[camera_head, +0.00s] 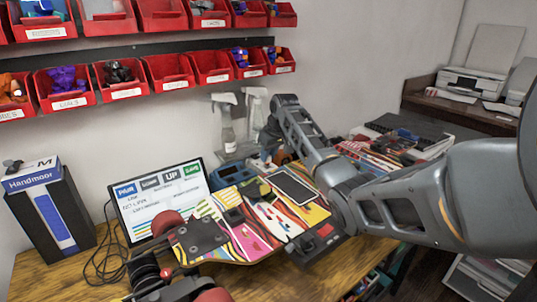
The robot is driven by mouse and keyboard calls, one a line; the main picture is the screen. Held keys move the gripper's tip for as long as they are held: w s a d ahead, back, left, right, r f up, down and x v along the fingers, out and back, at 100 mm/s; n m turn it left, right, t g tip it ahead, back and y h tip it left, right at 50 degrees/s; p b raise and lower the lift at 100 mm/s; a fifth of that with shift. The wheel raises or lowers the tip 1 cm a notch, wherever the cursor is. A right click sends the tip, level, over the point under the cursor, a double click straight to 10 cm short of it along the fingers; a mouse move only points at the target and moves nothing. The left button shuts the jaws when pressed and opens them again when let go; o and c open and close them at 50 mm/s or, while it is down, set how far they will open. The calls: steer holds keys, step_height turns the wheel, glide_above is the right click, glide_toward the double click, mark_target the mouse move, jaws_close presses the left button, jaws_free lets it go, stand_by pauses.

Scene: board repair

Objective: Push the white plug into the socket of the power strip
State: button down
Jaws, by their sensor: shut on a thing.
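My arm reaches in from the right, bends up over the bench and comes down near the wall. My gripper (270,139) is at its far end, small and dark, pointing down behind the board clutter at the back of the bench. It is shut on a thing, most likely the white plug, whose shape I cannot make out. I cannot pick out the power strip or its socket with certainty. Whether the plug touches a socket cannot be told.
A skateboard (250,236) lies across the wooden bench (63,277), beside a lit screen (160,198). A tablet (294,188) and blue device (228,174) sit behind it. Spray bottles (227,132) stand by the wall. A Handmoor box (52,212) is left, red bins (168,73) above.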

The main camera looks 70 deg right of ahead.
steer(key=shift+f, duration=1.05)
stand_by(1.9)
steer(key=c, duration=0.6)
jaws_free()
steer(key=shift+r+p, duration=1.6)
steer(key=shift+p, duration=0.25)
steer(key=shift+r+p, duration=2.6)
steer(key=shift+r, duration=0.4)
steer(key=shift+f, duration=0.1)
